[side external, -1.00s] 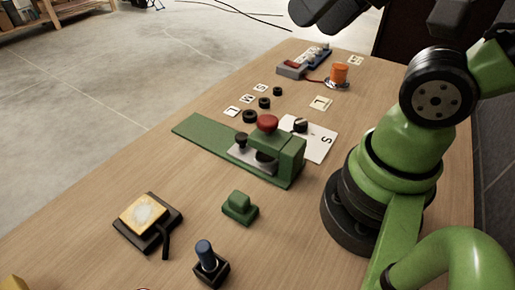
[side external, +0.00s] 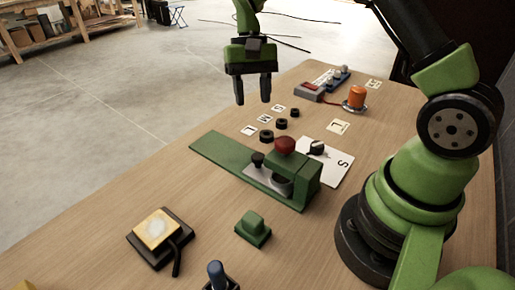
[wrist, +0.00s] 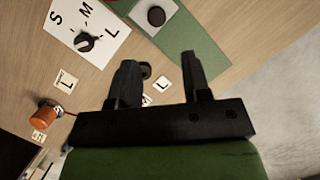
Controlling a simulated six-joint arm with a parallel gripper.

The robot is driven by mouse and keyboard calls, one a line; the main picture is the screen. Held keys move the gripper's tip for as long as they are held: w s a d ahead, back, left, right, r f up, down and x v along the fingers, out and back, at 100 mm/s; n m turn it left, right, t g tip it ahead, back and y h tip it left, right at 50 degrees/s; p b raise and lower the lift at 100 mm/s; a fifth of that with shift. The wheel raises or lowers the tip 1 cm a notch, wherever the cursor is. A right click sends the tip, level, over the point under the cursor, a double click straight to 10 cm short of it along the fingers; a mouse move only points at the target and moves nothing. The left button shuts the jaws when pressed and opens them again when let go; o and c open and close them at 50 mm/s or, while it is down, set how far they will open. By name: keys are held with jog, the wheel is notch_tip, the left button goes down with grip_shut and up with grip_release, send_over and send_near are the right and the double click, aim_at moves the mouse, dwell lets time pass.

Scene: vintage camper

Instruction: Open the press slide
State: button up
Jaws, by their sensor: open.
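The press is a long green base (side external: 222,156) with a green block at its right end and a red knob (side external: 285,146) on top. A grey slide plate (side external: 262,177) with a small black knob (side external: 257,158) sits on the base, partly in the block. My gripper (side external: 253,94) points down beyond the press's far side, high and apart from it, open and empty. In the wrist view my gripper (wrist: 160,70) has its fingers spread, with part of the green base (wrist: 195,45) and a black round knob (wrist: 156,16) ahead of it.
A white S-M-L card with a black dial (wrist: 85,41) lies beside the press. Black rings (side external: 281,123) and letter tiles lie behind it. An orange cylinder (side external: 356,97) is farther back.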

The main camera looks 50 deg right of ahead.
aim_at(258, 155)
jog(key=shift+g, duration=0.3)
jog(key=x, duration=0.8)
jog(key=w+d+x, duration=0.1)
jog(key=x, duration=0.3)
jog(key=shift+s+f, duration=0.1)
jog(key=shift+f, duration=0.45)
